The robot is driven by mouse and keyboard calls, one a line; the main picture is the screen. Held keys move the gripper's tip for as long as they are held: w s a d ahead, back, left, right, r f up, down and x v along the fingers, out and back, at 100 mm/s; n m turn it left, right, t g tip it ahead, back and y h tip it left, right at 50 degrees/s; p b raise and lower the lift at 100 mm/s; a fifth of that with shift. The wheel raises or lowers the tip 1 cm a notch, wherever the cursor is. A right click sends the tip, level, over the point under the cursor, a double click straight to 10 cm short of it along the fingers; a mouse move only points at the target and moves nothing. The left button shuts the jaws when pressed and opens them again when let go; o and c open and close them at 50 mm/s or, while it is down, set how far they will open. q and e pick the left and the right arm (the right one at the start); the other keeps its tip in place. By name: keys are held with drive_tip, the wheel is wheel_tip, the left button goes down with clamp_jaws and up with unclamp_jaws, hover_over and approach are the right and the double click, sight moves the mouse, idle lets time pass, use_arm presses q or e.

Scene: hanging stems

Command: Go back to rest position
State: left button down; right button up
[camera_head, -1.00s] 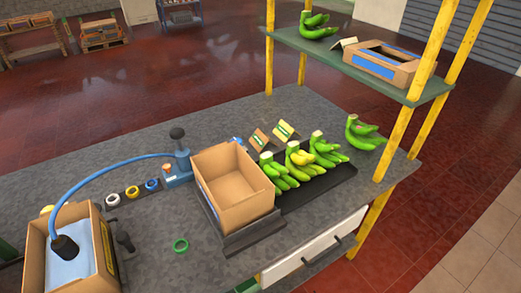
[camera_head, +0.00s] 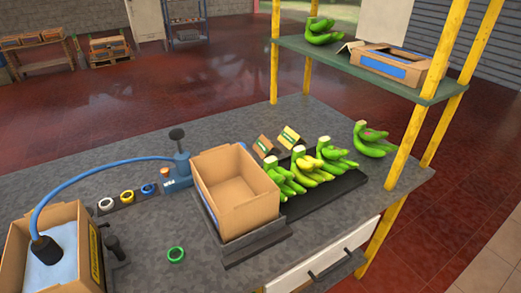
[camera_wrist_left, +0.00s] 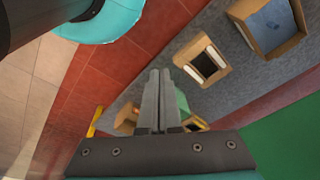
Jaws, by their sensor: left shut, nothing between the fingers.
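My left gripper (camera_wrist_left: 160,72) shows in the left wrist view, with its two grey fingers closed together and nothing between them. It hangs clear of the things around it. Neither gripper shows in the head view. In the head view, an open empty cardboard box (camera_head: 237,198) stands on a dark stand on the grey worktop (camera_head: 130,235). Green banana bunches (camera_head: 310,170) lie on a black tray to its right, and another bunch (camera_head: 373,140) lies on the worktop beyond them. My right gripper is out of sight.
A box with a blue lining (camera_head: 62,238) stands at left, under a curved blue hose (camera_head: 90,175). Tape rings and a green ring (camera_head: 176,254) lie on the worktop. A green shelf (camera_head: 345,62) on yellow posts (camera_head: 443,85) holds bananas and a box.

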use_arm(q)
drive_tip(key=s+a+f+g+b, duration=0.1)
drive_tip(key=s+f+b, duration=0.3)
drive_tip(key=s+f, duration=0.8)
drive_tip(key=shift+s+a+f, duration=0.2)
drive_tip(key=shift+a+f, duration=0.45)
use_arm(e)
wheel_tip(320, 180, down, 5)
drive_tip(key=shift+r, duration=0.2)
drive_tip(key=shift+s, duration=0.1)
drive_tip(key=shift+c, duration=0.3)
